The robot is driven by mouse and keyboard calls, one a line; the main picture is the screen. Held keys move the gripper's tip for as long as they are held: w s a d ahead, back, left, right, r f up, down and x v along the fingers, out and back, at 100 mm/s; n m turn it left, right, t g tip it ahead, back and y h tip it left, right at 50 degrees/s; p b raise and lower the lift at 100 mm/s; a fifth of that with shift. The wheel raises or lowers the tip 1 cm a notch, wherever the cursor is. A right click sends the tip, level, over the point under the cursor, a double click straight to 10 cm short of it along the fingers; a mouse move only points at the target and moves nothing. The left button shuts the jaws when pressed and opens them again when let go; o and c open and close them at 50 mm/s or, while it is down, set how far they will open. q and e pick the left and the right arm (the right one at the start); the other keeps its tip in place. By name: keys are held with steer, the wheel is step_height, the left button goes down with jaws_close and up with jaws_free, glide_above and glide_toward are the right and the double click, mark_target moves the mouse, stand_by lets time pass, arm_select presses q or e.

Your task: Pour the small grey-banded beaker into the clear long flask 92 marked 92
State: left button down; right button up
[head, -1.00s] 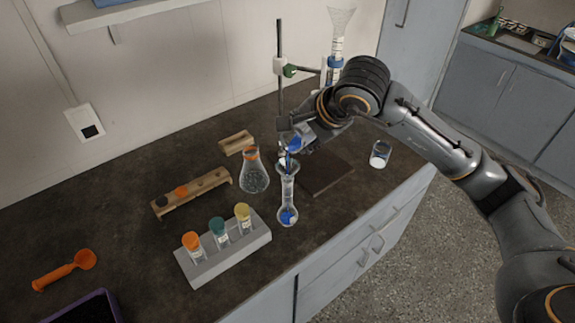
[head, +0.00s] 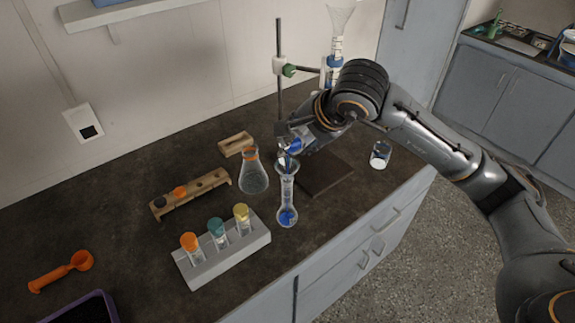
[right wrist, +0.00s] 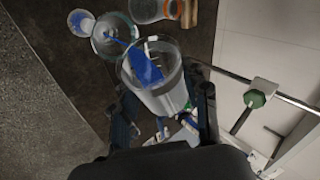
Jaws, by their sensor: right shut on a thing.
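My right gripper (head: 290,138) is shut on a small clear beaker (right wrist: 155,78) with blue liquid inside, tilted over the flask. Its band cannot be made out clearly. The clear long flask (head: 287,190) stands upright on the dark bench, with blue liquid in its round base. Its number is too small to read. In the right wrist view, the flask's wide mouth (right wrist: 113,36) is just past the beaker's lip, and a blue stream runs from the beaker into it. My left gripper is not in view.
An orange-topped conical flask (head: 253,176) stands close left of the long flask. A grey rack (head: 230,259) with capped vials is in front. A stand (head: 279,70) with a clamp rises behind. Another beaker (head: 380,155) stands right, near the bench edge.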

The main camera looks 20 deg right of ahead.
steer(key=shift+f, duration=0.1)
steer(key=shift+w+a, duration=0.1)
steer(key=shift+w, duration=0.1)
steer(key=shift+s+b, duration=0.25)
steer(key=shift+b, duration=0.05)
steer(key=shift+w+f, duration=0.15)
steer(key=shift+w, duration=0.1)
steer(key=shift+s+b, duration=0.3)
steer(key=shift+b, duration=0.05)
steer(key=shift+w, duration=0.1)
